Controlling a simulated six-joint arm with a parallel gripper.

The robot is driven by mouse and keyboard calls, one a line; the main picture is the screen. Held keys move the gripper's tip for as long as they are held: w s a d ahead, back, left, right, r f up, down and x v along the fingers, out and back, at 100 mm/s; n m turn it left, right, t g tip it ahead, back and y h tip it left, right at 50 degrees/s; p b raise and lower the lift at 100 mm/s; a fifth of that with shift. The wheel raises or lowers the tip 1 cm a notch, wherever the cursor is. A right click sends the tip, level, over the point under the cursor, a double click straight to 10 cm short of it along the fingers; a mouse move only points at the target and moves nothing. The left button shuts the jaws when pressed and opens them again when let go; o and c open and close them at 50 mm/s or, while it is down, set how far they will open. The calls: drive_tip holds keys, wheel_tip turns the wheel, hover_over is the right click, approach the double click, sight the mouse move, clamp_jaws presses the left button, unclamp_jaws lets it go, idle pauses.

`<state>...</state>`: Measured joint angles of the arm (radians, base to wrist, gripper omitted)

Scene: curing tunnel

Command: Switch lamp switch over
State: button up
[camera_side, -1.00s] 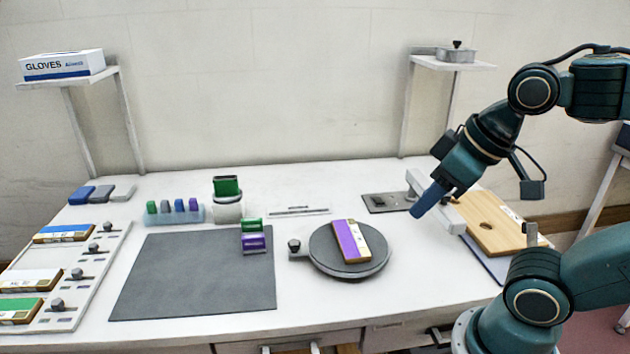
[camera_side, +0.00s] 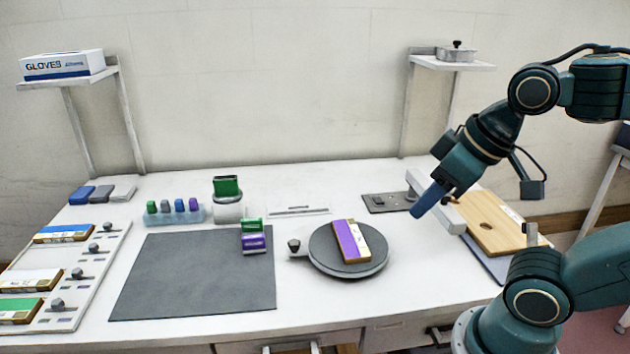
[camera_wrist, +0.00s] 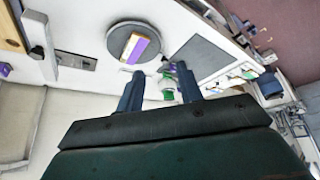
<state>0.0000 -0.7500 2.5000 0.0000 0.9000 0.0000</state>
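A dark grey plate (camera_side: 386,203) with small fittings lies flat at the back right of the table, left of the white bar-shaped frame (camera_side: 449,216). It looks like the lamp switch's plate, but which way a switch stands is too small to tell. In the wrist view the plate (camera_wrist: 76,61) is at upper left, left of my fingers. My gripper (camera_side: 425,205) hangs in front of the white frame, to the right of the plate and apart from it. In the wrist view my gripper (camera_wrist: 160,82) has its two blue fingers wide apart with nothing between them.
A round dark turntable (camera_side: 325,262) carries a purple-and-white block (camera_side: 351,241). A wooden board (camera_side: 492,225) lies right of the white frame. The table between plate and turntable is clear.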

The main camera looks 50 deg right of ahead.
drive_tip(key=shift+c, duration=0.3)
drive_tip(key=c, duration=0.7)
drive_tip(key=shift+w+d+r, duration=0.15)
drive_tip(key=shift+w+r, duration=0.15)
drive_tip(key=shift+w, duration=0.1)
clamp_jaws()
drive_tip(key=w+d+r+n+g, duration=0.3)
drive_tip(key=w+d+n+g, duration=0.15)
drive_tip(key=w+d, duration=1.1)
drive_tip(key=w+d+f+n+g, duration=0.1)
drive_tip(key=w+d+f+n, duration=0.1)
drive_tip(key=w+d+f, duration=0.2)
drive_tip(key=w+d+f+n+g+y, duration=0.1)
drive_tip(key=w+d+f, duration=0.3)
drive_tip(key=d+f, duration=0.6)
drive_tip(key=shift+d+f+n, duration=0.15)
drive_tip(key=shift+d+n, duration=0.6)
drive_tip(key=shift+d, duration=2.4)
